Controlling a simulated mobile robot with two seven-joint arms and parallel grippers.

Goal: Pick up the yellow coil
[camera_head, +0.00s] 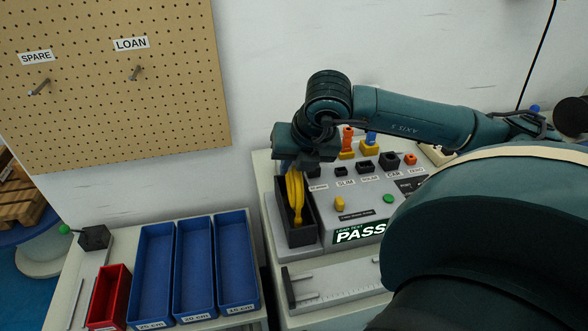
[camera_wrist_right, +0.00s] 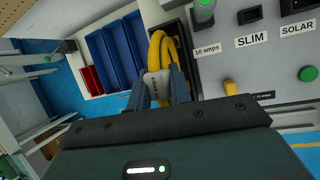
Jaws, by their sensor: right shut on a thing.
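The yellow coil (camera_head: 294,196) is a looped yellow cable hanging upright in or just above a black open-topped bin (camera_head: 310,229) at the left of the grey test station. In the right wrist view the yellow coil (camera_wrist_right: 172,51) runs up from between the fingers, with a pale printed tag (camera_wrist_right: 157,84) on it. My right gripper (camera_wrist_right: 165,88) is shut on the coil. In the head view the right gripper (camera_head: 296,163) is above the bin and covers the coil's top. Whether the coil touches the bin floor is hidden. My left gripper is not in view.
The test station shows a PASS display (camera_head: 360,232) and labelled sockets behind it. Blue trays (camera_head: 155,268) and a red tray (camera_head: 108,296) stand on the left table. A pegboard (camera_head: 110,90) with SPARE and LOAN pegs hangs behind. A grey measuring fixture (camera_head: 335,296) lies in front.

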